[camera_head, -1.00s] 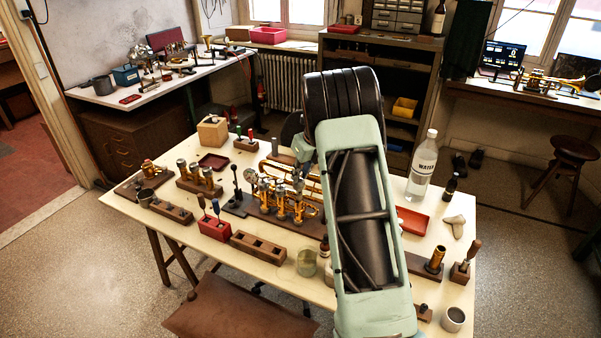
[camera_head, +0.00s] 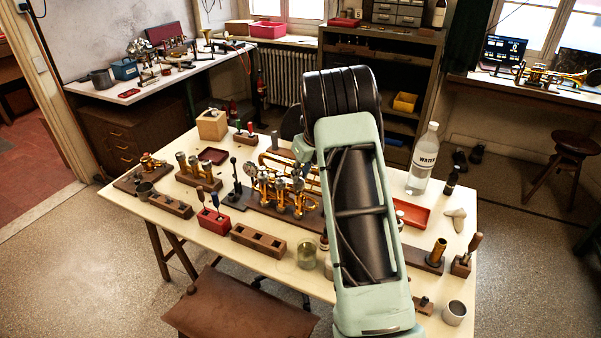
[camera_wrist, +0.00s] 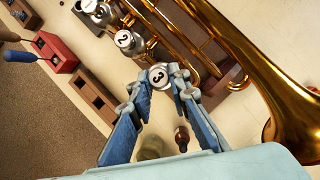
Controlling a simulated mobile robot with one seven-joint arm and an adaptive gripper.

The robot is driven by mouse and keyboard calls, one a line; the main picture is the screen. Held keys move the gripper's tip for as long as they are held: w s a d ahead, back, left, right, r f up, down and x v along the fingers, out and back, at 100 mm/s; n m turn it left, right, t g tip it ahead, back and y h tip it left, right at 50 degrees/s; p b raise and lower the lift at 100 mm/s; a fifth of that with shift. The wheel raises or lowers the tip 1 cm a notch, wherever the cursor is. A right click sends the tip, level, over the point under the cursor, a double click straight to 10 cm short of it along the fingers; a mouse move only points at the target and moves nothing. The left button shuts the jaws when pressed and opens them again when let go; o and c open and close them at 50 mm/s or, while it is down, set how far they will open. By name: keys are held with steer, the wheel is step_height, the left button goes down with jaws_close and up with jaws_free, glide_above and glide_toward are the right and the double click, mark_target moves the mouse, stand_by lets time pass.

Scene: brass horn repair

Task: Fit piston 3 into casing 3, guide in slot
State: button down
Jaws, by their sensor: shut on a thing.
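The brass horn lies on the bench; its valve group (camera_head: 290,197) shows in the head view left of my arm, and its bell (camera_wrist: 268,80) fills the right of the wrist view. In the wrist view my gripper (camera_wrist: 159,82) is shut on piston 3 (camera_wrist: 158,74), whose round white top with a "3" sits between the fingertips. It lines up with the cap marked 2 (camera_wrist: 124,40) and another cap (camera_wrist: 97,10) beyond it. Casing 3, the guide and the slot are hidden beneath the piston top and fingers. I cannot tell how deep the piston sits.
A wooden socket block (camera_head: 258,243), a red tool block (camera_head: 214,222) and a glass jar (camera_head: 307,257) stand along the front of the bench. A small brown bottle (camera_wrist: 182,138) stands close to my fingers in the wrist view. The water bottle (camera_head: 422,162) and red tray (camera_head: 413,215) are right of my arm.

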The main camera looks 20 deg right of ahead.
steer(key=shift+f+b, duration=0.45)
steer(key=shift+f, duration=0.65)
steer(key=shift+f, duration=0.1)
steer(key=c, duration=1.7)
jaws_free()
steer(key=shift+c, duration=0.2)
steer(key=v, duration=1.2)
